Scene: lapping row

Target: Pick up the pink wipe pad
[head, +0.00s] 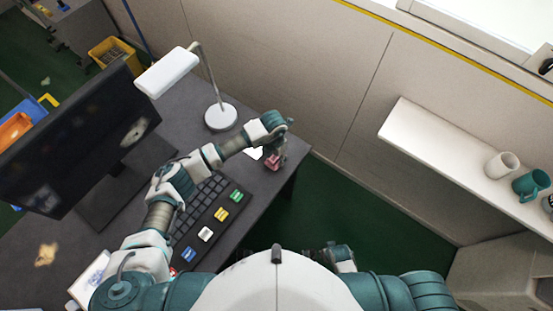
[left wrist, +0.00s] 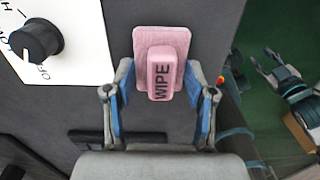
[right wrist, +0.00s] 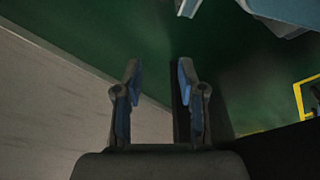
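The pink wipe pad (head: 272,162) lies near the right end of the dark desk, beneath my left gripper (head: 280,150). In the left wrist view the pad (left wrist: 158,62) has a raised grip marked WIPE. My left gripper (left wrist: 159,85) is open there, one finger on each side of the pad's near end. Gaps show between the fingers and the raised grip, so nothing is held. My right gripper (right wrist: 158,80) is open and empty in the right wrist view, over dark green floor beside a pale panel.
A white card with a black knob (left wrist: 38,42) lies left of the pad. A lamp base (head: 221,117), a monitor (head: 75,135) and a black keyboard (head: 212,205) with coloured keys are on the desk. The desk's right edge is close to the pad. A shelf (head: 440,155) holds mugs.

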